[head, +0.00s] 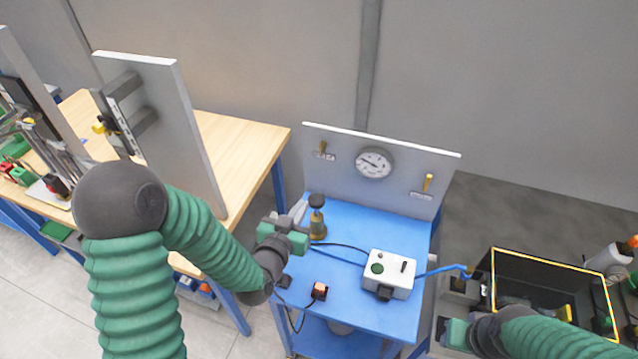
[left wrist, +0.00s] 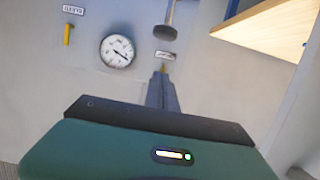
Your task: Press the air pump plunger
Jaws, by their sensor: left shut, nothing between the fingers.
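The air pump (head: 317,222) is a brass body with a black plunger knob (head: 316,201) on top, upright at the back left of the blue cart. In the left wrist view the round dark knob (left wrist: 168,32) and its rod show at the top, beyond my fingertips. My left gripper (head: 299,209) is shut and empty, just left of the pump at about knob height. Its closed fingers (left wrist: 162,88) point toward the knob with a gap in the wrist view. My right gripper (head: 456,300) is at the lower right, near a dark bin; its jaws are unclear.
A grey panel with a gauge (head: 374,163) stands behind. A wooden table (head: 240,145) is left; a yellow-edged dark bin (head: 545,270) is right.

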